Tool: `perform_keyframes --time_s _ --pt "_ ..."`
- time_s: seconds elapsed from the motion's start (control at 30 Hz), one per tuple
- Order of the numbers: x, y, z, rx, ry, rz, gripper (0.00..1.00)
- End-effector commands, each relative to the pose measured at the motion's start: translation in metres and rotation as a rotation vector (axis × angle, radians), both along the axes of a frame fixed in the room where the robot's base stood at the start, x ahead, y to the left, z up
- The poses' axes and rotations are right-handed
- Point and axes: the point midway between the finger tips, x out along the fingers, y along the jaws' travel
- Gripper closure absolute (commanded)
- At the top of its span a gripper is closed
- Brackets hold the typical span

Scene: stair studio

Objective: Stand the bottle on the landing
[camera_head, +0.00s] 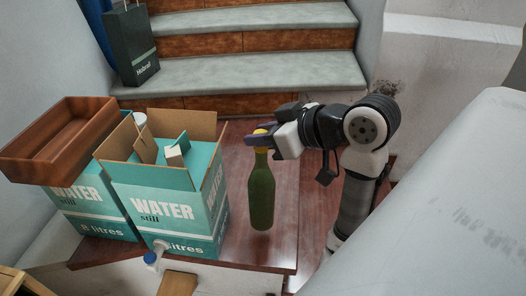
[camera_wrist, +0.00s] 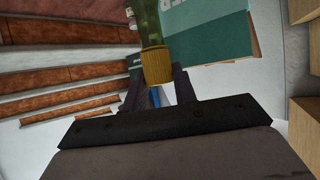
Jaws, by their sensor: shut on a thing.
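The green bottle (camera_head: 261,195) with a yellow cap hangs upright below my gripper (camera_head: 262,138) in the head view. My gripper is shut on its top, at the cap. In the wrist view the yellow cap (camera_wrist: 156,67) sits between the dark fingers (camera_wrist: 157,78), with the green glass (camera_wrist: 148,22) beyond it. The red-brown glossy wooden surface (camera_head: 285,215) at the foot of the stairs looks like the landing. The bottle is over its right part. I cannot tell whether its base touches the wood.
An open water box (camera_head: 165,206) stands just left of the bottle, with another water box (camera_head: 92,212) and a brown wooden tray (camera_head: 62,137) further left. Grey-topped stairs (camera_head: 245,80) rise behind, with a dark bag (camera_head: 132,45) on them. Bare wood shows behind the bottle.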

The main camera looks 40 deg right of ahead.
Motion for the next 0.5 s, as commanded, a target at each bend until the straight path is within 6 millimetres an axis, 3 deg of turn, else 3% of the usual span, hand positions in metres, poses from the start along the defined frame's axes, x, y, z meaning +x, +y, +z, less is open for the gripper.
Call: perform_keyframes --time_s 0.27,0.5 --pt "0.000 0.000 -0.018 0.000 -0.003 -0.002 1.00" --pt "0.000 0.000 -0.045 0.001 -0.002 -0.003 1.00"
